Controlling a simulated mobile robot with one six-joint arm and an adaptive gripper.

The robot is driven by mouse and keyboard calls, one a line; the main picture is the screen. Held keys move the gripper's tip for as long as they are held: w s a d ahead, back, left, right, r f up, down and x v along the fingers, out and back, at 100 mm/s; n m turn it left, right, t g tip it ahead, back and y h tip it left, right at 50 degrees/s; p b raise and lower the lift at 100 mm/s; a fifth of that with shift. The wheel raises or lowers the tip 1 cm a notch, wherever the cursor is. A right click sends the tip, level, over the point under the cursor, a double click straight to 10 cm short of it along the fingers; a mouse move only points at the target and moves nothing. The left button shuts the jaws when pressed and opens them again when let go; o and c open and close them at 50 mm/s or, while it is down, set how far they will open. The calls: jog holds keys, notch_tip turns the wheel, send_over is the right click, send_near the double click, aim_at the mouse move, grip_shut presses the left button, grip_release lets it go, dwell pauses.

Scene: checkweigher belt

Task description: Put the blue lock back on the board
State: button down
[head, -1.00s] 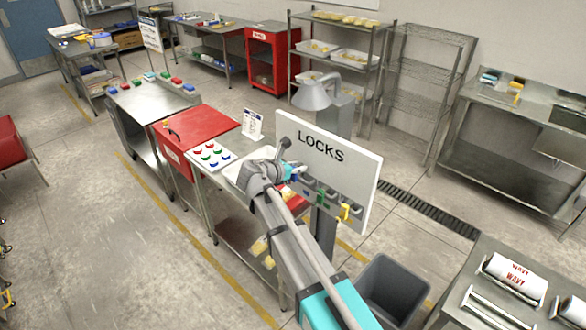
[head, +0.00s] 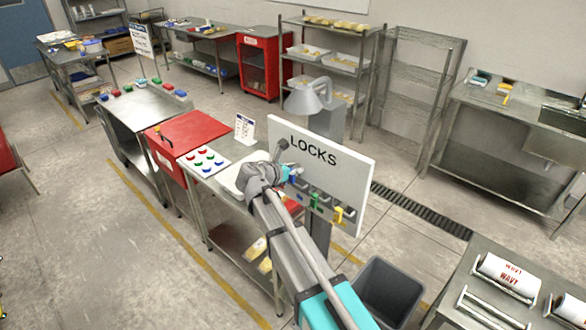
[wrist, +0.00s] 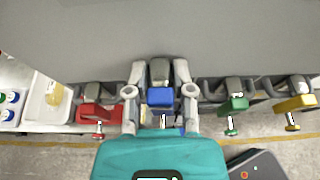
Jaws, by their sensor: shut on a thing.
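The white LOCKS board (head: 350,170) stands upright, with a row of grey holders along its lower part. My gripper (wrist: 160,95) is at the board, its two fingers closed on the blue lock (wrist: 160,97). The blue lock lies in front of a grey holder (wrist: 158,70) between the red and green locks. I cannot tell whether it hangs on that holder. The red lock (wrist: 98,113) hangs to the left in the wrist view. The green lock (wrist: 232,104) and yellow lock (wrist: 295,103) hang to the right. In the head view my wrist hides part of the row.
A grey lamp (head: 303,100) rises behind the board. A grey bin (head: 388,292) stands on the floor in front. A red cabinet top (head: 185,130) is farther left.

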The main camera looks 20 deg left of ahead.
aim_at(290, 181)
jog(key=shift+f+b, duration=2.35)
dwell(0.3)
jog(key=shift+c, duration=2)
grip_release()
